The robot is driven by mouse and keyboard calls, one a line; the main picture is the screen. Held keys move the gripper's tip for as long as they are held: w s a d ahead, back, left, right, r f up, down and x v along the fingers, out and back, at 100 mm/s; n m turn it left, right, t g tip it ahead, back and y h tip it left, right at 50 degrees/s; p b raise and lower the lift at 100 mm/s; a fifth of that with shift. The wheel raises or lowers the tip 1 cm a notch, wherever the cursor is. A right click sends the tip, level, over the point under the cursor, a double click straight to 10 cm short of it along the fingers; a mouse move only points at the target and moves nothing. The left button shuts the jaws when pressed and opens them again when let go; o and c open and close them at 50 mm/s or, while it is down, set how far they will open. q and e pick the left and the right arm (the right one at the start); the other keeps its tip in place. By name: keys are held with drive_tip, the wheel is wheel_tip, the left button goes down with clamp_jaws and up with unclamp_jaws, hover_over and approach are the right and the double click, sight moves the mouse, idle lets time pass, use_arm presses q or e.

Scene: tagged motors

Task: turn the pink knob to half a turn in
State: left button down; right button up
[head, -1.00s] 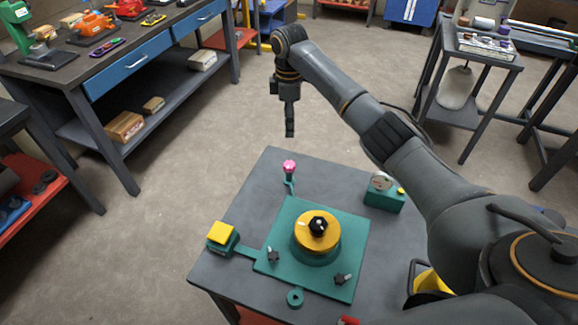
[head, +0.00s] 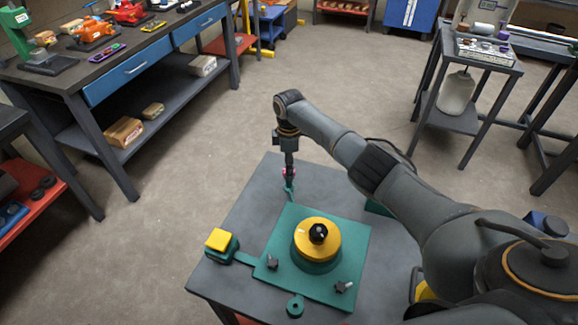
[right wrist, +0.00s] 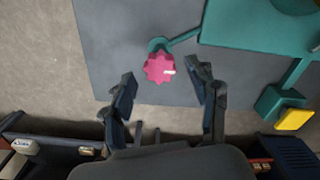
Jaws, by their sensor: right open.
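The pink knob (right wrist: 159,68) is a scalloped disc with a white mark near its right edge, on a teal mount at the table's far edge. In the right wrist view it lies just ahead of and between the fingertips of my right gripper (right wrist: 164,84), which is open. In the head view my right gripper (head: 289,176) points down over the knob and hides most of it; I cannot tell whether it touches. My left gripper is not in view.
A teal plate (head: 262,262) bears a yellow dial (head: 318,238) with a black centre and two small black knobs. A yellow block (head: 219,239) sits at its left. The grey table (head: 240,205) is bare around the plate's far left.

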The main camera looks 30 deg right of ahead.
drive_tip(key=shift+f, duration=0.8)
drive_tip(key=c, duration=1.2)
drive_tip(key=shift+o, duration=0.2)
